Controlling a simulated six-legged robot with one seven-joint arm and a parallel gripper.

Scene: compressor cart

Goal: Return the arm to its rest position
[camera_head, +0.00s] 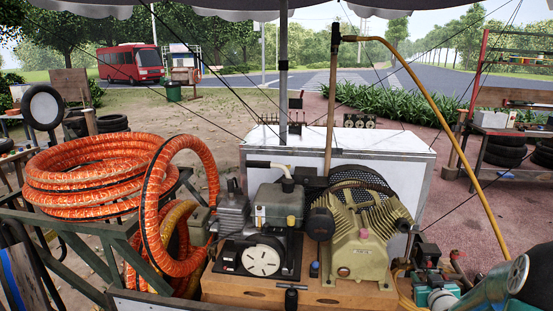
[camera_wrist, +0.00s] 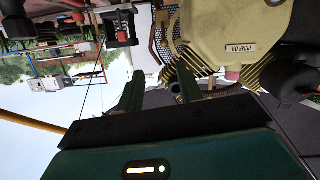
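My gripper (camera_wrist: 158,90) shows in the wrist view with two dark green fingers apart and nothing held between them. Part of my arm (camera_head: 495,285) enters the head view at the lower right, beside the cart; the fingertips are not clear there. The beige compressor pump (camera_head: 362,238) stands on the cart left of my arm. In the tilted wrist view the pump (camera_wrist: 232,38) is beyond the fingers, toward the upper right, with a "PUMP OIL" label. I cannot tell how far the fingers are from it.
An engine (camera_head: 272,215) sits left of the pump. Orange hose coils (camera_head: 85,172) lie on the left. A yellow hose (camera_head: 455,130) arches from an upright wooden handle (camera_head: 333,95) down to the right, near my arm. A white box (camera_head: 395,170) stands behind. Paving at right is fairly open.

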